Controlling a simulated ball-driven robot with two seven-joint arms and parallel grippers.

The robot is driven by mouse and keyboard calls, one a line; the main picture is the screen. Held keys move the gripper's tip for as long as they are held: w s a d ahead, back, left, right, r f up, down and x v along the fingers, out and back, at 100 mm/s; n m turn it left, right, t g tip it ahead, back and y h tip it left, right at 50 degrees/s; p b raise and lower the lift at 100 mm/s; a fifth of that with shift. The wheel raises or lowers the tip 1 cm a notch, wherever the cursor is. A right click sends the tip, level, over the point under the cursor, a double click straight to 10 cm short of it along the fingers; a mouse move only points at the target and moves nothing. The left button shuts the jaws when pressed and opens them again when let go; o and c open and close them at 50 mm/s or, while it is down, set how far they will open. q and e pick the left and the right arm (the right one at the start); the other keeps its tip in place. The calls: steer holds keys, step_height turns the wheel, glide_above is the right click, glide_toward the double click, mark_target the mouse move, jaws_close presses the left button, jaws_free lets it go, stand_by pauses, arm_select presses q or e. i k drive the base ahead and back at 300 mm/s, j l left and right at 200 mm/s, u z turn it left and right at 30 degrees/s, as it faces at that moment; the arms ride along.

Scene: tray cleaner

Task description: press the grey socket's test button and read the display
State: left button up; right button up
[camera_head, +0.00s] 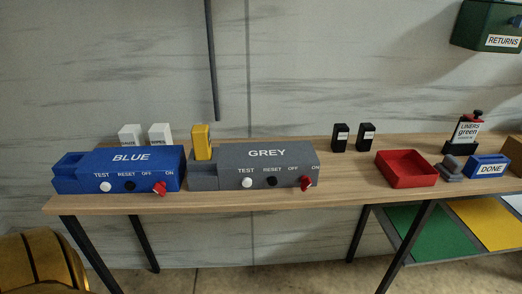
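The grey socket (258,161) is a box labelled GREY on the wooden table, at the middle of the head view. Its front carries a white TEST button (247,183), a black round part (272,181) and a red knob (305,183) by the OFF and ON marks. A yellow block (202,142) stands upright in the recess at its left end. Neither of my grippers shows in this view.
A blue socket box (130,160) with a similar front stands to the left. A red tray (406,170), two black blocks (340,138), a DONE box (487,166) and a LINERS container (466,132) are to the right. The table front (345,186) is clear.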

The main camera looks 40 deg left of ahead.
mark_target(246, 182)
steer(key=u, duration=1.3)
